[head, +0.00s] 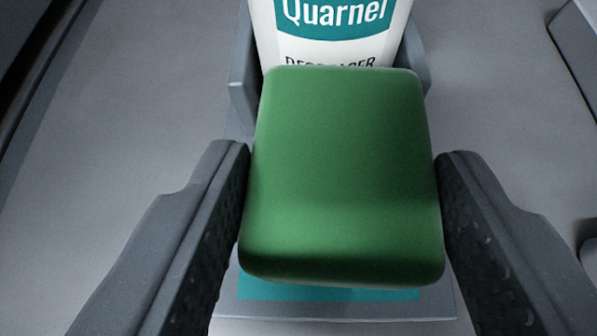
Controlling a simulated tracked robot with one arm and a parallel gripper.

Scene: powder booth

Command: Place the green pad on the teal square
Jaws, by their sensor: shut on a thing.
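The green pad (345,170) is a thick, rounded block in the middle of the head view. My gripper (343,180) is shut on it, with one dark textured finger against its left side and the other against its right side. The teal square (330,293) shows only as a strip below the pad's near edge; the pad hides the rest of it. Whether the pad touches the square or is above it, I cannot tell.
A white bottle (332,52) with a teal "Quarnel" label stands just beyond the pad, between grey upright walls (243,75). A grey base plate (440,305) lies around the teal strip. A grey box edge (578,40) is at upper right.

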